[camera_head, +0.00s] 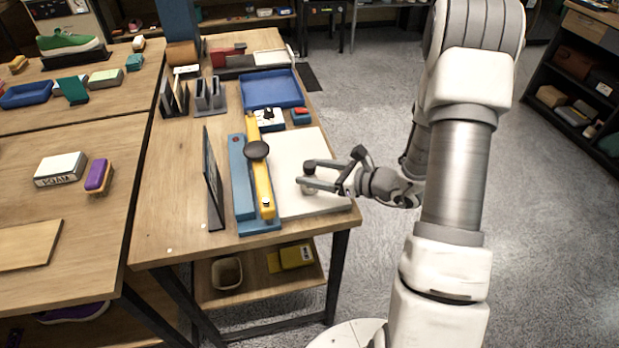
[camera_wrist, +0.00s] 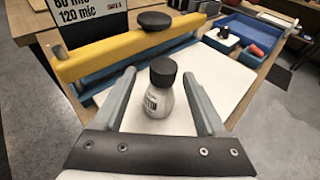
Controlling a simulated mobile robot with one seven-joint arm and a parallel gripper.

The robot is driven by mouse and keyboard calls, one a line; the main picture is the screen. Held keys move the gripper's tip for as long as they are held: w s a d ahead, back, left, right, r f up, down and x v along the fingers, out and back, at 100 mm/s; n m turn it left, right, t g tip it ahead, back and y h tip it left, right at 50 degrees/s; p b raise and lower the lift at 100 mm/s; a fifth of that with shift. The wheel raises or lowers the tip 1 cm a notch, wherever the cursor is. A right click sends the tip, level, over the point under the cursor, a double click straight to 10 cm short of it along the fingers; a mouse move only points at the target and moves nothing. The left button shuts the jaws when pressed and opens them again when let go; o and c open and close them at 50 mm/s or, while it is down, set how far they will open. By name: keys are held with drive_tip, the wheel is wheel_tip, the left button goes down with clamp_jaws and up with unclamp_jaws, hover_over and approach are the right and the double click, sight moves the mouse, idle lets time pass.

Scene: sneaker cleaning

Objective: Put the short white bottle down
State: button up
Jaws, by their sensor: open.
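The short white bottle (camera_wrist: 157,102) has a black cap and a dark printed label. It stands upright on the white board (camera_wrist: 222,77), which also shows in the head view (camera_head: 290,150). My gripper (camera_wrist: 159,77) is open, with one finger on each side of the bottle and visible gaps between fingers and bottle. In the head view my gripper (camera_head: 312,177) reaches in from the right over the board, and its fingers partly hide the bottle.
A yellow bar with a black knob (camera_head: 262,185) on a blue base lies left of the board. Behind are a blue tray (camera_head: 271,104) and a small red-topped item (camera_head: 301,114). A dark upright panel (camera_head: 213,180) stands further left. The board around the bottle is clear.

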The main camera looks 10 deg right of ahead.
drive_tip(key=x, duration=0.4)
drive_tip(key=shift+w+a+f, duration=0.2)
drive_tip(key=shift+w, duration=0.15)
clamp_jaws()
